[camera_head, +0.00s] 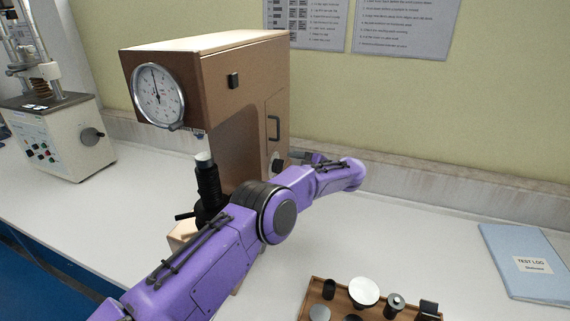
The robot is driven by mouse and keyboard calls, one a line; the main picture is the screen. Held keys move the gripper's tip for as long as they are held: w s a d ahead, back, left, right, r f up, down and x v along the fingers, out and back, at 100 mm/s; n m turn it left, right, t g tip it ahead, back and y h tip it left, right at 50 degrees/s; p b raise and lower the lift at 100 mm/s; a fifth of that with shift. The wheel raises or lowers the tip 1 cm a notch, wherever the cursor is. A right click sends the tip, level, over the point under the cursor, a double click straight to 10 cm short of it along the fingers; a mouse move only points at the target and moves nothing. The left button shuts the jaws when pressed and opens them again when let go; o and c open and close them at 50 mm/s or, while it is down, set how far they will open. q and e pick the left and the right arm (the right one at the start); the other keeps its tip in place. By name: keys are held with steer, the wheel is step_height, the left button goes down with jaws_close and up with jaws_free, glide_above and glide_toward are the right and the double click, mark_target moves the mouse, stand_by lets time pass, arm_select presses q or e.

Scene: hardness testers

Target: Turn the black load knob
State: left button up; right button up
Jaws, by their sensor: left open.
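The brown hardness tester (245,75) stands on the white bench, with a round dial gauge (159,96) on its front. A dark round knob (277,164), which looks like the black load knob, sits low on its right side. My purple left arm reaches across in front of the tester. The left gripper (291,158) is bent back toward the tester's side, with its fingers close to the knob. It is open. The fingers are small here and partly hidden, so contact with the knob cannot be told. My right gripper is not in view.
A black spindle (208,180) stands under the dial. A wooden tray (308,303) with small parts and a blue test log (525,262) lie right. Another machine (62,135) stands left.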

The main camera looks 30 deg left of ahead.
mark_target(279, 166)
arm_select(q)
steer(key=x, duration=0.3)
steer(key=shift+f+p, duration=0.1)
steer(key=shift+p, duration=0.2)
steer(key=shift+c, duration=0.3)
steer(key=c, duration=1)
